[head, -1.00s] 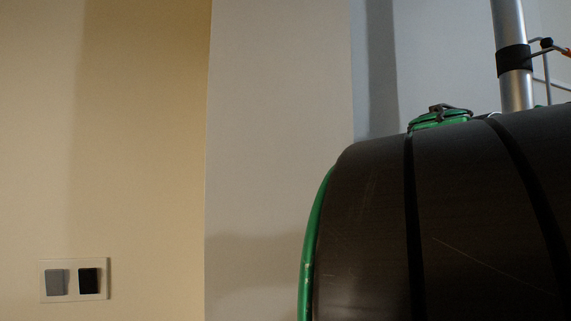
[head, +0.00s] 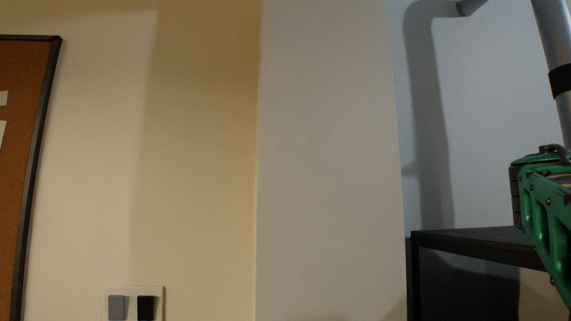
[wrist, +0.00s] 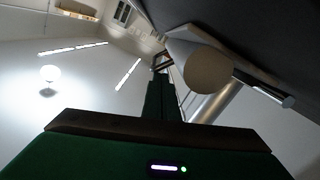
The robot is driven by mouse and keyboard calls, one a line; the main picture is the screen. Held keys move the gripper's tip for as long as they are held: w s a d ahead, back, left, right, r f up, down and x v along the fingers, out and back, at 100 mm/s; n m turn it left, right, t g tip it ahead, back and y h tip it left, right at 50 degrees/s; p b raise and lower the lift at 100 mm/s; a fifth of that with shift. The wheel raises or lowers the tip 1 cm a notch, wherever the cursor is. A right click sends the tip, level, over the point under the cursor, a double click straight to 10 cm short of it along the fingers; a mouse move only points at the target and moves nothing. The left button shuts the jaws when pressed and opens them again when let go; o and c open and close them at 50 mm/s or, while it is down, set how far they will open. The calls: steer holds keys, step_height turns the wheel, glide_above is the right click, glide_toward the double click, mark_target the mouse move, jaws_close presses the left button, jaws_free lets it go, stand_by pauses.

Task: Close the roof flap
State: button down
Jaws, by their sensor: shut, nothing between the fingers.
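I cannot pick out the roof flap for sure in either view. At the right edge of the head view is a green framed part (head: 545,205) with bolts, cut off by the picture edge. I cannot tell whether it belongs to the flap's housing. In the wrist view, my gripper (wrist: 161,62) is shut and empty, its slim fingers pointing up the picture. A pale rounded thing (wrist: 207,68) shows just right of the fingers. A large dark surface (wrist: 265,30) fills the upper right corner.
A dark table or stand (head: 470,238) is at the right of the head view. A metal pipe (head: 552,40) with a black band rises behind it. A pale wall column (head: 330,160), a switch plate (head: 132,303) and a cork board (head: 22,150) are further left.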

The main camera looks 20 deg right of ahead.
steer(key=shift+s+a+r, duration=0.1)
steer(key=shift+s+a, duration=0.4)
steer(key=shift+a, duration=0.3)
steer(key=shift+r, duration=0.1)
steer(key=shift+w+d+r, duration=0.2)
steer(key=shift+r, duration=0.15)
steer(key=r, duration=0.1)
steer(key=w+r, duration=0.1)
steer(key=r, duration=0.1)
steer(key=shift+w+r, duration=0.3)
steer(key=shift+w, duration=0.05)
steer(key=w+a+r, duration=0.5)
steer(key=a+r, duration=0.1)
steer(key=a, duration=0.2)
steer(key=shift+w+a+r, duration=0.15)
steer(key=shift+w+a, duration=0.1)
steer(key=shift+a, duration=0.1)
